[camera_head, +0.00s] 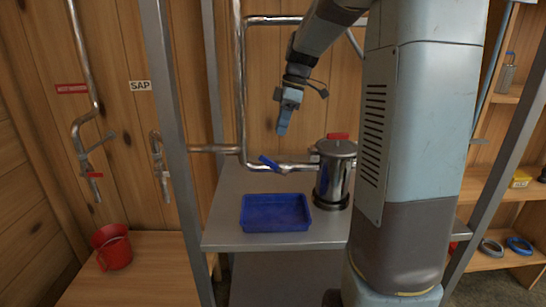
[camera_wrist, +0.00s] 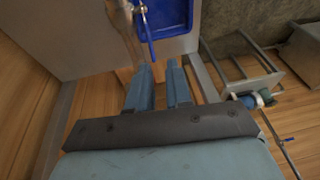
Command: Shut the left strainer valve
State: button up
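A blue valve lever (camera_head: 270,163) sits on the horizontal steel pipe (camera_head: 298,166) left of the metal strainer pot (camera_head: 335,180), which has a red lid handle. The lever slants from upper left to lower right, at an angle to the pipe. It also shows in the wrist view as a long blue lever (camera_wrist: 148,32), beyond my fingertips. My gripper (camera_head: 282,131) hangs above and slightly right of the lever, apart from it. In the wrist view, my two blue fingers (camera_wrist: 158,67) stand apart with nothing between them. My column hides what is right of the pot.
A blue tray (camera_head: 275,228) lies on the grey bench (camera_head: 225,242) below the pipe. Metal posts (camera_head: 172,120) flank the bench. At left are sap taps (camera_head: 158,160) and a red mug (camera_head: 112,247). Shelves with rings (camera_head: 519,246) stand at right.

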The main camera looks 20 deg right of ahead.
aim_at(268, 161)
jog(key=w+a+r+h, duration=0.1)
jog(key=w+a+h, duration=0.1)
jog(key=a+h, duration=0.15)
notch_tip(268, 161, down, 13)
jog(key=shift+f, duration=0.1)
dwell(0.6)
jog(key=shift+c, duration=0.3)
grip_shut()
